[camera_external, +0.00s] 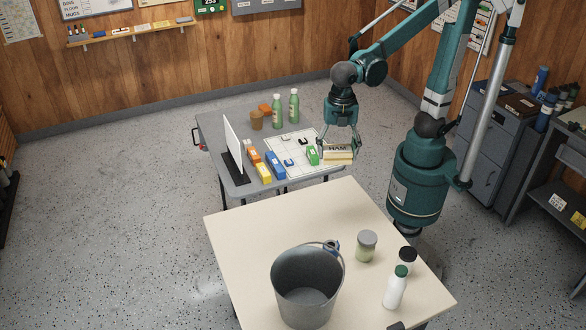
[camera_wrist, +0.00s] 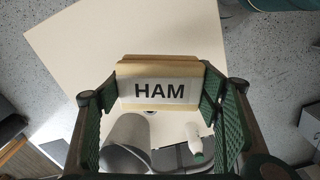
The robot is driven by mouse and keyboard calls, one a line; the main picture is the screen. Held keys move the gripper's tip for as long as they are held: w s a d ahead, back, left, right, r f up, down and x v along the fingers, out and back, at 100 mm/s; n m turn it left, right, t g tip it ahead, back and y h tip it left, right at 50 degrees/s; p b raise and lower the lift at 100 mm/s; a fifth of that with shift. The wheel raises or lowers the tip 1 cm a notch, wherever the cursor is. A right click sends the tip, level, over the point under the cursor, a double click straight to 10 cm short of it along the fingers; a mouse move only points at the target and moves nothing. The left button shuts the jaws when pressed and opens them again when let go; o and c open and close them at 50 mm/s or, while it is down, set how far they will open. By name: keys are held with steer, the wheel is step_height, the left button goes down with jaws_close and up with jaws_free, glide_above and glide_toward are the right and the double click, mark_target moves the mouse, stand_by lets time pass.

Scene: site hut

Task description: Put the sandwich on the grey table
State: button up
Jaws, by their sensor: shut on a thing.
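The sandwich (camera_external: 338,156), a pale wedge-like pack with a white HAM label, is held between the fingers of my gripper (camera_external: 341,149). In the wrist view the sandwich (camera_wrist: 160,84) sits between both green finger pads, label facing the camera. The grey table (camera_external: 212,127) stands at the back. In the external view the sandwich overlaps its right front corner and looks held up in the air. The wrist view shows the cream table (camera_wrist: 75,55) behind and below the sandwich. The exact height is hard to tell.
The grey table carries green bottles (camera_external: 278,111), an upright white panel (camera_external: 233,146), coloured boxes (camera_external: 275,165) and a white gridded sheet (camera_external: 291,146). The cream table (camera_external: 265,217) holds a metal bucket (camera_external: 306,285), a jar (camera_external: 366,246) and a white bottle (camera_external: 395,290).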

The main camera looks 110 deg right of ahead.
steer(key=w+d+r+m+p, duration=0.1)
steer(key=w+d+r+m, duration=0.1)
steer(key=w+d, duration=0.75)
steer(key=w+d+r+m, duration=0.1)
steer(key=w+d+m, duration=0.2)
steer(key=w+d, duration=0.65)
steer(key=w+d+f+m+p, duration=0.1)
steer(key=w+d+m, duration=0.15)
steer(key=d, duration=1.15)
steer(key=w+d+m, duration=0.2)
steer(key=w+d, duration=0.2)
steer(key=d, duration=1)
steer(key=s+d+f+m, duration=0.1)
steer(key=s+d+f, duration=0.1)
steer(key=d, duration=1)
steer(key=s+d+f+m+p, duration=0.1)
steer(key=s+d+f+m, duration=0.1)
steer(key=d, duration=0.9)
steer(key=s+d+f+m, duration=0.1)
steer(key=s+d+f, duration=0.15)
steer(key=d, duration=0.95)
step_height(320, 180, down, 17)
steer(key=shift+a, duration=0.3)
